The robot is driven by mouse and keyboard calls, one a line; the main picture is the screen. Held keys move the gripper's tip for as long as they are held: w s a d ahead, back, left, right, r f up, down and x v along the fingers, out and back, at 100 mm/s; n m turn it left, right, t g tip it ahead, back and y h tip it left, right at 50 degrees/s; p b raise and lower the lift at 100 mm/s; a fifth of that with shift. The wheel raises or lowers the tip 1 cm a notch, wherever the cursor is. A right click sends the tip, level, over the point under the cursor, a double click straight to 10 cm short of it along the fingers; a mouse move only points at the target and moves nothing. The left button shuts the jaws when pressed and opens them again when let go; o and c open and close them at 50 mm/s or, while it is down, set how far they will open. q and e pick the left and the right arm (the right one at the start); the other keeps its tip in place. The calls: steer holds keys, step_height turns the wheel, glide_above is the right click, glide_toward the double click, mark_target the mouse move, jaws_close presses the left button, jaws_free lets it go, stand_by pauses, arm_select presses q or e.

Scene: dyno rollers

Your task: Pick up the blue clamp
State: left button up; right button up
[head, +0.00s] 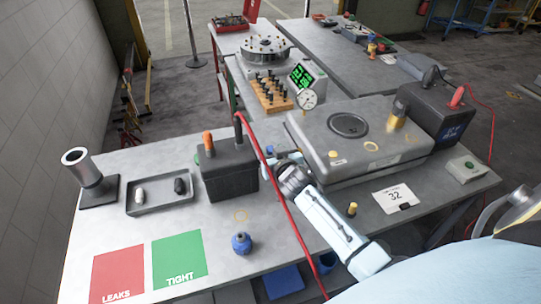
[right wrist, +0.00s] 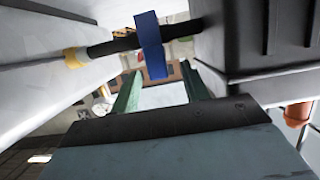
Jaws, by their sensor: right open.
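The blue clamp (right wrist: 151,45) shows in the right wrist view as a blue band standing across a dark rod with a yellow collar. In the head view a small blue part (head: 269,150) shows just beyond my right gripper, mostly hidden by it. My right gripper (right wrist: 160,88) is open, its two greenish fingers apart with nothing between them; the blue clamp is ahead of the fingertips. In the head view the right gripper reaches between the black battery-like box (head: 228,175) and the large grey box. My left gripper is not in view.
The large grey box (head: 345,150) stands close right of the gripper. A red cable (head: 280,195) runs past the arm. A blue knobbed object (head: 241,243), green mat (head: 180,262), red mat (head: 118,275) and grey tray (head: 160,206) lie on the near table.

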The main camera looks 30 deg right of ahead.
steer(key=shift+w+d, duration=0.1)
steer(key=shift+w, duration=0.15)
steer(key=shift+c, duration=0.3)
jaws_close()
